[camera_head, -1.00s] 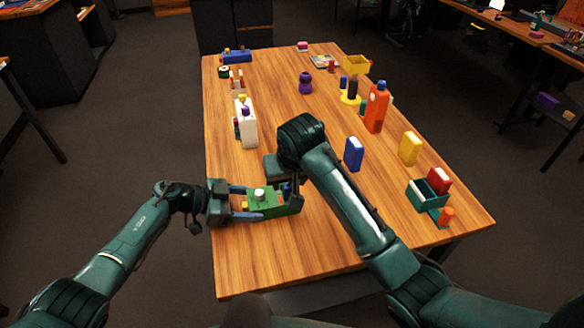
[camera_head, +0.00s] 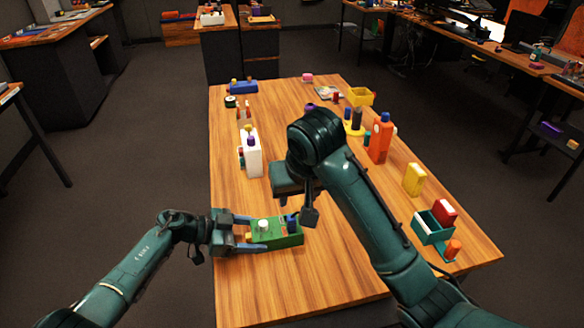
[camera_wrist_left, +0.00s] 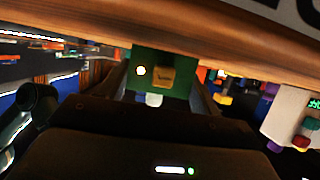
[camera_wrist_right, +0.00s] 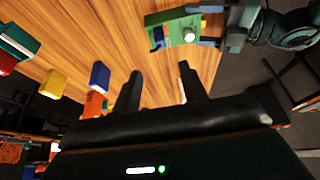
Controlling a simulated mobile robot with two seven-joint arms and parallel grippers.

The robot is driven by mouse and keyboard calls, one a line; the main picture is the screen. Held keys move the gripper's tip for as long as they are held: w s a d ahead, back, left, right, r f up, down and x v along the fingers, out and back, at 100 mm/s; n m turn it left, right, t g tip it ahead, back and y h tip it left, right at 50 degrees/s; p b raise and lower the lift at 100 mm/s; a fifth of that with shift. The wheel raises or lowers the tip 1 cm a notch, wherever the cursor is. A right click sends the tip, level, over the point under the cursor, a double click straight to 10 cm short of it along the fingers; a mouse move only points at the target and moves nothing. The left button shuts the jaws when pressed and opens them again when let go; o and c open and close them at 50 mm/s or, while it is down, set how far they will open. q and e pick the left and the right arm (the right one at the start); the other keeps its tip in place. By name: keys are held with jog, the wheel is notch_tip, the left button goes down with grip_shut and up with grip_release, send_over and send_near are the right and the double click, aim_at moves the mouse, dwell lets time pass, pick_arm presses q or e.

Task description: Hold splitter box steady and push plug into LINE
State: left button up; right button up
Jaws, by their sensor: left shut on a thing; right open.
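The green splitter box (camera_head: 275,233) is near the left front part of the table, with a white knob (camera_head: 263,224) on top. My left gripper (camera_head: 250,234) is shut on its left end; the box also shows in the left wrist view (camera_wrist_left: 176,67). A dark blue piece (camera_head: 292,220), seemingly the plug, is at the box's right end; it also shows in the right wrist view (camera_wrist_right: 157,37). Labels are unreadable, and I cannot tell how deep it sits. My right gripper (camera_wrist_right: 160,85) is open and empty, apart from the box, above and right of it.
The table front is clear.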

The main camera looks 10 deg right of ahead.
jog(key=w+v, duration=0.1)
jog(key=v, duration=0.9)
jog(key=shift+r, duration=0.55)
jog(key=shift+s, duration=0.1)
pick_arm(q)
jog(key=o, duration=1.1)
